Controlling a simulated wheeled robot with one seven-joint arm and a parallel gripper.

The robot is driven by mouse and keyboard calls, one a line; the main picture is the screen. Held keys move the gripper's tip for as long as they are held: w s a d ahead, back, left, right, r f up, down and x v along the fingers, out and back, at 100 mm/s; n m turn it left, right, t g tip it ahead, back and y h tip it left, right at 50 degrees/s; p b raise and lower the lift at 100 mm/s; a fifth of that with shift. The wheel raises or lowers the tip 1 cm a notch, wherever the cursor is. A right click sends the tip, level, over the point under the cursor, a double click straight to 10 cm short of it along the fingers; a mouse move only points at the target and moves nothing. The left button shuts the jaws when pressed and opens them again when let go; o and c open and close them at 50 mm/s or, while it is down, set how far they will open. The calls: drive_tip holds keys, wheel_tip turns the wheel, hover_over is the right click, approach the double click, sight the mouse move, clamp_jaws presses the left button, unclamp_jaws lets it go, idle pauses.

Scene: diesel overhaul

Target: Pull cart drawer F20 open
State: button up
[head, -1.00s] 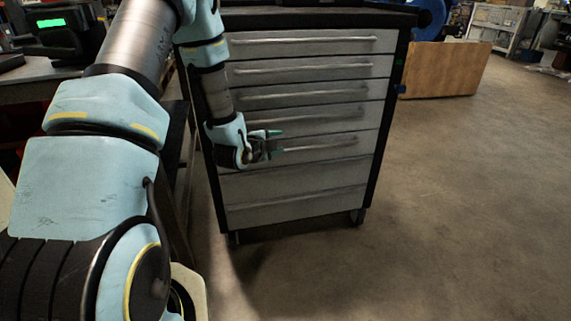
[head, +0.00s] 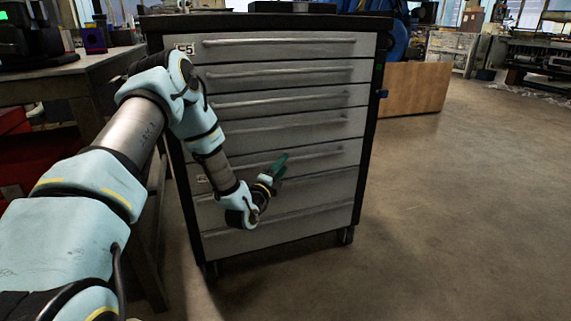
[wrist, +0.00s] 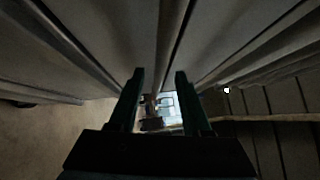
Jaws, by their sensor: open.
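The tool cart (head: 368,130) has a stack of wide grey drawers, each with a long bar handle, and all look shut. I cannot read which drawer is F20. In the wrist view my open gripper (wrist: 160,73) points at the drawer fronts. A handle bar (wrist: 171,45) runs down the picture, lined up between the two fingers. I cannot tell whether the fingers touch it.
A workbench (head: 62,80) stands left of the cart, with red boxes (head: 25,150) below it. A brown board (head: 415,88) stands behind the cart on the right. The floor (head: 450,220) right of the cart is clear.

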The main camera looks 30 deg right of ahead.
drive_tip(key=shift+x, duration=1.45)
clamp_jaws()
idle(0.4)
